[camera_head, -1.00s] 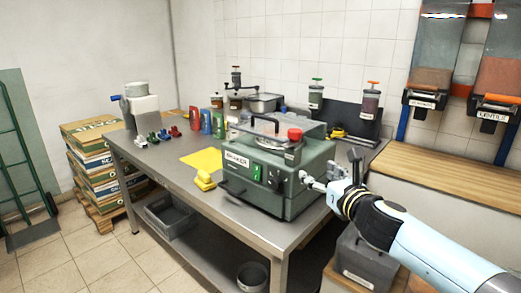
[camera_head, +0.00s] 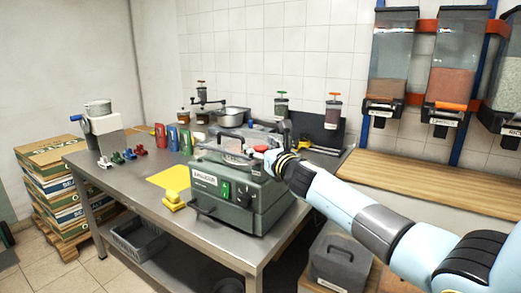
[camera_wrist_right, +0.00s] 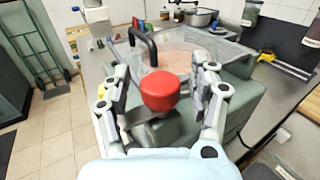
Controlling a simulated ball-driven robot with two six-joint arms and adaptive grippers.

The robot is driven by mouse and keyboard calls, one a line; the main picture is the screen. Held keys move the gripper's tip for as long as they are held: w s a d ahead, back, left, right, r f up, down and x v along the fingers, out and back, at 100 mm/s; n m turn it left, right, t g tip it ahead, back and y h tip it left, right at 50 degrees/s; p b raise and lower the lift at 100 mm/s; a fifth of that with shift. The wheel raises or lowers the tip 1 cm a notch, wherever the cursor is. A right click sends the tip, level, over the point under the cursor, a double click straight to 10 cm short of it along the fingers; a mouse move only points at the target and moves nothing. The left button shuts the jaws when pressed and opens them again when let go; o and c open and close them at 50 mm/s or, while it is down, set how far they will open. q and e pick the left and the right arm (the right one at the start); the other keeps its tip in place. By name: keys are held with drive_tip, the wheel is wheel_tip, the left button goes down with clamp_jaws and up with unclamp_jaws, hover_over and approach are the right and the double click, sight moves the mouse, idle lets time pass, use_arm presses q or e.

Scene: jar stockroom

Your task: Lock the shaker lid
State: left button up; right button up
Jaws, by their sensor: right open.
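The shaker (camera_head: 225,212) is a green box machine on the steel table. Its clear lid (camera_head: 226,143) is down on top and has a black handle, which shows in the right wrist view. The red knob (camera_wrist_right: 160,91) sits at the lid's near edge; in the head view only part of it (camera_head: 261,148) shows beside my gripper. My right gripper (camera_wrist_right: 163,76) is open, with one finger on each side of the red knob. Gaps show between fingers and knob, so it is not gripped. My left gripper is not in view.
A yellow sheet (camera_head: 170,178) and a yellow block (camera_head: 173,200) lie left of the shaker. Colored bottles (camera_head: 172,137) and a metal pan (camera_head: 234,116) stand behind. A wooden counter (camera_head: 420,190) is at right, below wall dispensers (camera_head: 448,80).

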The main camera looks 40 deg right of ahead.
drive_tip(key=shift+c, duration=0.4)
drive_tip(key=shift+c, duration=1)
drive_tip(key=c, duration=0.9)
drive_tip(key=shift+c, duration=0.2)
